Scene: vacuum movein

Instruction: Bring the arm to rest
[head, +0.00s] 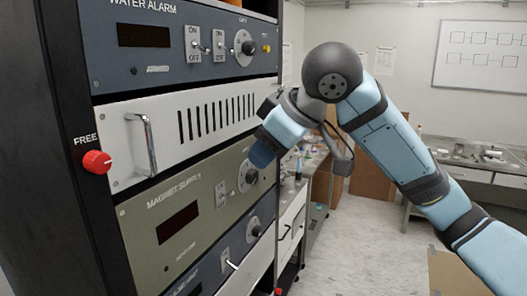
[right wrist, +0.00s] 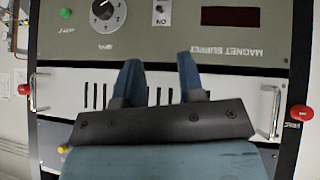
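My right arm comes in from the right in the head view, and its gripper (head: 262,152) is in front of the equipment rack. In the right wrist view the two blue fingers of the right gripper (right wrist: 159,62) are apart with nothing between them. They point toward the olive magnet supply panel (head: 157,224), which shows upside down in the right wrist view (right wrist: 240,45). A toggle switch (right wrist: 162,13) and a knob (right wrist: 104,9) lie beyond the fingertips. I cannot tell whether the fingers touch the panel. My left gripper is not in view.
The rack also holds a water alarm panel (head: 172,75), a white slotted panel (head: 178,155) with a handle (head: 142,145), and a red knob (head: 97,161). A counter (head: 292,190) stands behind the rack. Open floor (head: 345,235) lies to the right.

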